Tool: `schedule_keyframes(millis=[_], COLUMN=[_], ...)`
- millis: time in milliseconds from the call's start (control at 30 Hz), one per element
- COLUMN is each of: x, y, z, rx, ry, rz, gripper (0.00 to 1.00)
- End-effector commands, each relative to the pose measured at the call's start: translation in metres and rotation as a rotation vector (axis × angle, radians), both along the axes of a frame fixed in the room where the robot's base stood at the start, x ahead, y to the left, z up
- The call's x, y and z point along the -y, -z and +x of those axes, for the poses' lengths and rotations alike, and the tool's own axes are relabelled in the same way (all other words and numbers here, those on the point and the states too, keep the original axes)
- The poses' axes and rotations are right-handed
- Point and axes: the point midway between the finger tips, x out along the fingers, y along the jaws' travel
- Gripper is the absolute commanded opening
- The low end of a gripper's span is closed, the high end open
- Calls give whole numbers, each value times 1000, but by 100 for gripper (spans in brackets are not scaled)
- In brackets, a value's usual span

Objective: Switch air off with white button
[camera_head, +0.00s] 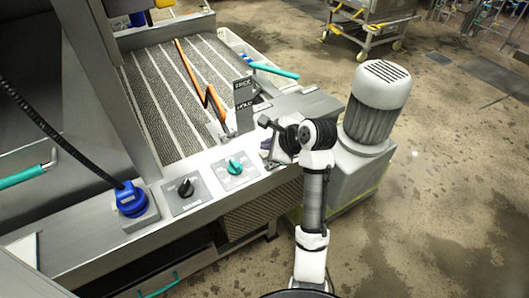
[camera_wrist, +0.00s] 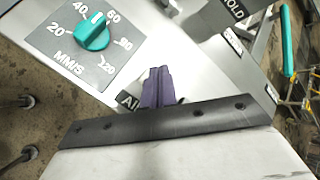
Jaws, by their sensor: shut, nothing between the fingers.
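The white button does not show in either view. A label starting with "AI" (camera_wrist: 127,101) is partly hidden by my gripper in the wrist view. My gripper (camera_wrist: 158,72) is shut and empty, its purple fingers together over the metal panel beside this label. In the head view my arm reaches to the panel's right end, and the purple fingers (camera_head: 266,145) are mostly hidden by the wrist. The spot right under and behind the fingers is hidden. I cannot tell whether the fingertips touch the panel.
A teal speed dial marked MM/S (camera_wrist: 92,32) is left of the fingers; in the head view it is the teal dial (camera_head: 235,167). A black dial (camera_head: 185,187) and a blue plug (camera_head: 130,198) are further left. A black sign (camera_head: 243,98) stands behind; a motor (camera_head: 372,105) is at right.

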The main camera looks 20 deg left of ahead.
Motion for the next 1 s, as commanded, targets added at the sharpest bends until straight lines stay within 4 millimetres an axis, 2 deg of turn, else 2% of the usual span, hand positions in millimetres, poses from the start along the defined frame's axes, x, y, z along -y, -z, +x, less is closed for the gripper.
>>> schedule_keyframes(millis=[1000], x=[0], y=[9], z=[0], rx=[0], ry=[0], rz=[0], gripper=[0])
